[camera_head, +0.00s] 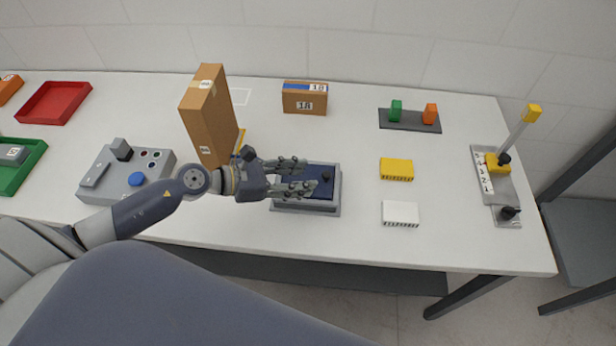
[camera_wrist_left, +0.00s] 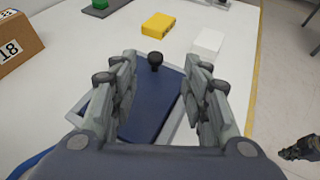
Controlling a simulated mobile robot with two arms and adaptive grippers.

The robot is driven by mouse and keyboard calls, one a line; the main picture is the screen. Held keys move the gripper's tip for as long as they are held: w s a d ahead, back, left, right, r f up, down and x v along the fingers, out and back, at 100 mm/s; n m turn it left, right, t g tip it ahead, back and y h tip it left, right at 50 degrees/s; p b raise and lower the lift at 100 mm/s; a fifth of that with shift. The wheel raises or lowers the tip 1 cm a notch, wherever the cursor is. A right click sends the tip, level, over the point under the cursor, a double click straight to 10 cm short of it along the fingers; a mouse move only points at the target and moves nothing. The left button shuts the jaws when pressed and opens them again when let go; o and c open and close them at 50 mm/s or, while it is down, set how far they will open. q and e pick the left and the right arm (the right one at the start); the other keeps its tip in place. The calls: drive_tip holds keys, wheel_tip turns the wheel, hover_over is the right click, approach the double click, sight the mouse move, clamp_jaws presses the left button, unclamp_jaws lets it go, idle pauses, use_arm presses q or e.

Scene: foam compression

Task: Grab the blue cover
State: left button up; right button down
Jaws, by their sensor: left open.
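The blue cover (camera_head: 322,183) is a dark blue flat plate with a small black knob, lying in a grey tray (camera_head: 305,208) near the middle of the table's front part. The cover also shows in the left wrist view (camera_wrist_left: 150,98), with its black knob (camera_wrist_left: 155,61) near the far edge. My left gripper (camera_head: 303,175) is open over the cover, with its fingers apart on either side in the wrist view (camera_wrist_left: 162,75). The fingers hide part of the cover and tray. I cannot tell whether they touch the cover.
A tall cardboard box (camera_head: 210,115) stands just left of my left gripper, and a smaller box (camera_head: 304,98) is behind. A yellow block (camera_head: 396,169) and a white block (camera_head: 400,213) lie to the right. A grey button panel (camera_head: 125,175) is at left.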

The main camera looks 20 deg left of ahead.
sight(323, 175)
use_arm(q)
drive_tip(key=shift+w+d+f, duration=0.1)
drive_tip(key=shift+w+d, duration=0.3)
drive_tip(key=p+x, duration=0.2)
drive_tip(key=x, duration=0.2)
drive_tip(key=shift+w+a+f, duration=0.15)
drive_tip(key=shift+w+a, duration=0.05)
drive_tip(key=shift+w, duration=0.05)
drive_tip(key=shift+w+d+f, duration=0.15)
drive_tip(key=shift+d+f, duration=0.05)
use_arm(e)
drive_tip(key=shift+w+d+r, duration=0.4)
drive_tip(key=shift+d+r, duration=0.15)
drive_tip(key=shift+r, duration=0.05)
drive_tip(key=shift+w+d+r, duration=0.4)
drive_tip(key=shift+d+r, duration=0.15)
use_arm(q)
drive_tip(key=shift+c, duration=0.3)
use_arm(e)
drive_tip(key=shift+a, duration=0.1)
use_arm(q)
drive_tip(key=c, duration=0.9)
clamp_jaws()
use_arm(e)
drive_tip(key=shift+s+a, duration=0.15)
drive_tip(key=shift+a, duration=0.45)
